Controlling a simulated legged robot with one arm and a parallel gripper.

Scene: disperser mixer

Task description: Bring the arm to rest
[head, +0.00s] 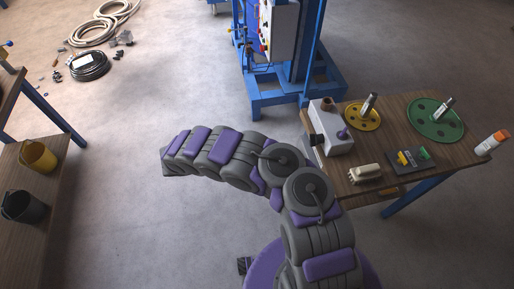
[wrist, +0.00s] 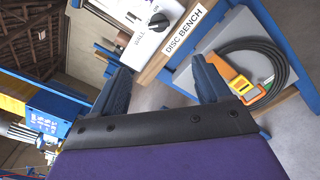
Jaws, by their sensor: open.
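My arm (head: 225,148) is bent and reaches out to the left over open floor in the head view. I cannot make out its fingers there. In the wrist view my gripper (wrist: 160,78) is open, with two dark fingers apart and nothing between them. Beyond the fingers, the wooden bench edge with a "DISC BENCH" label (wrist: 190,32) shows tilted, apart from them. A white box with a dark knob (wrist: 158,20) sits on that bench.
The disc bench (head: 400,135) at right holds a yellow disc (head: 361,118), a green disc (head: 430,125) and a white box (head: 329,138). A blue machine frame (head: 262,98) stands behind. A shelf with buckets (head: 38,157) is at left. The floor between is clear.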

